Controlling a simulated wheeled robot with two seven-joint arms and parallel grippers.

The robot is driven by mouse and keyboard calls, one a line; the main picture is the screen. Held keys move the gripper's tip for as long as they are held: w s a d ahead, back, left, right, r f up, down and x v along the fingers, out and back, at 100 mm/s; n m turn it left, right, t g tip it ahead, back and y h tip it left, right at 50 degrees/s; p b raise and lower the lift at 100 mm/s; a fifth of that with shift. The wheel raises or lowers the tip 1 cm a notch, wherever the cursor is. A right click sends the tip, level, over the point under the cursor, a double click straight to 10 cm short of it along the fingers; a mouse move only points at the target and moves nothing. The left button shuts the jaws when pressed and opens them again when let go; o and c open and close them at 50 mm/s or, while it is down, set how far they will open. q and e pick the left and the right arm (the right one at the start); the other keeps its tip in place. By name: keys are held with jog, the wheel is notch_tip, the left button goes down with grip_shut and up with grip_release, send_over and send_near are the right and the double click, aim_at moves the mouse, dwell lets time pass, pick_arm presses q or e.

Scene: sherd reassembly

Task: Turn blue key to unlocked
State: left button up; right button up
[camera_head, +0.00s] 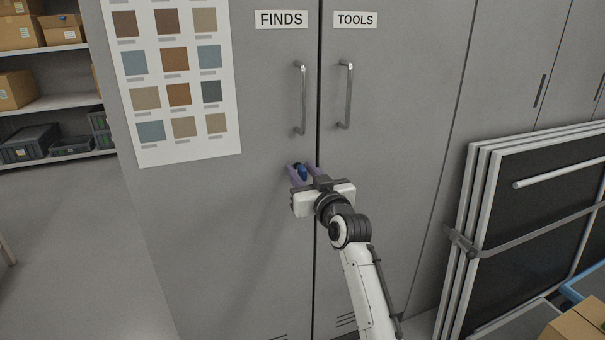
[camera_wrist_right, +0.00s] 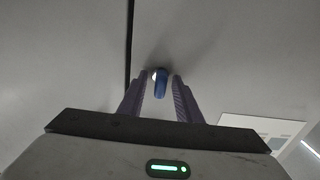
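The blue key (camera_head: 302,172) sits on the FINDS door (camera_head: 262,210), below its handle and near the seam between the two doors. The right wrist view shows the blue key (camera_wrist_right: 160,86) projecting from a pale round lock, between the two purple fingers. My right gripper (camera_head: 300,170) is at the key with its fingers apart on either side. In the right wrist view the right gripper (camera_wrist_right: 160,88) shows a gap on both sides of the key, so it is open. The key's turn position is hard to tell. My left gripper is not in view.
The TOOLS door (camera_head: 390,150) is beside the FINDS door; both look closed, with metal handles (camera_head: 300,98) above my gripper. A colour chart (camera_head: 172,80) hangs at left. Framed dark panels (camera_head: 530,220) lean at right. Shelves with boxes (camera_head: 40,85) stand far left.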

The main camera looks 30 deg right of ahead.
grip_shut()
